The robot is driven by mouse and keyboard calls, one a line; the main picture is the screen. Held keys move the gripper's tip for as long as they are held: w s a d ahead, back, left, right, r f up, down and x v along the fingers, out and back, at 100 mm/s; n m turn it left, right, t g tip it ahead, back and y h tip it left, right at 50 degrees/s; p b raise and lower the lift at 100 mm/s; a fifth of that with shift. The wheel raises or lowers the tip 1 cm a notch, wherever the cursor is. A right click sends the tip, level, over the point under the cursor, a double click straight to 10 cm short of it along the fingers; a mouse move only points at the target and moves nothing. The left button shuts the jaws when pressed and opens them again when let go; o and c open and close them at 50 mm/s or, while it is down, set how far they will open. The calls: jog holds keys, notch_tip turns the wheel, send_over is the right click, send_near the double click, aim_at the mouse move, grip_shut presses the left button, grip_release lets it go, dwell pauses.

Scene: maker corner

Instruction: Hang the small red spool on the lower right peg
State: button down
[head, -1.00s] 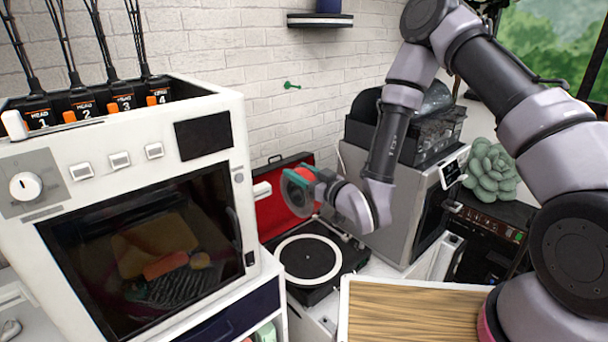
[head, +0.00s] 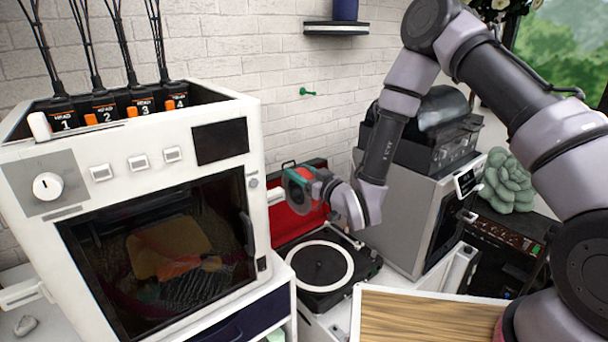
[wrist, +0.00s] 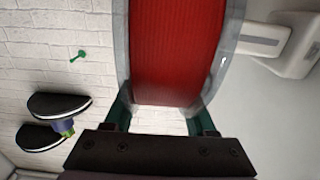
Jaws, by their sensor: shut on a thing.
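The small red spool (wrist: 178,50), with clear grey rims, fills the upper middle of the wrist view; in the head view the red spool (head: 298,190) is in front of the wall and over the turntable area. My gripper (wrist: 163,110) is shut on it, one green finger at each rim; in the head view my gripper (head: 301,175) partly covers it. A small green peg (head: 307,91) sticks out of the white brick wall, above and apart from the spool. It also shows in the wrist view (wrist: 78,56). It is the only bare peg I can make out.
A large white machine (head: 255,190) stands close left of the spool. A turntable (head: 345,285) with an open red-lined lid is below. A grey printer (head: 415,200) stands right of my wrist. A dark shelf (head: 338,29) with a blue object is above the peg.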

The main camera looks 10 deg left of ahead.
jog(key=shift+x, duration=1.3)
jog(key=shift+s+a+f, duration=0.1)
jog(key=shift+s+a, duration=1.1)
jog(key=shift+s, duration=0.2)
jog(key=shift+s+a, duration=1.15)
jog(key=shift+s, duration=0.3)
jog(key=shift+f, duration=0.2)
